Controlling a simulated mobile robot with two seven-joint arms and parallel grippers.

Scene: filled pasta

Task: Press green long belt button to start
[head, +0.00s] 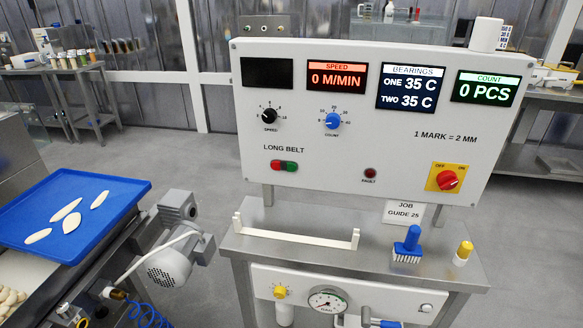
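The green long belt button (291,167) is on the white control panel (330,180), under the words LONG BELT. A red button (276,165) sits right beside it on the left. The speed display (331,78) reads 0 M/MIN and the count display (485,88) reads 0 PCS. The display at the far left (267,73) is dark. Neither of my grippers shows in the head view.
A steel table (300,222) under the panel holds a white bracket (296,237), a blue brush (408,246) and a yellow-capped bottle (463,253). A motor (172,262) and a blue tray (60,190) with several pasta pieces are at left. Grey floor lies between.

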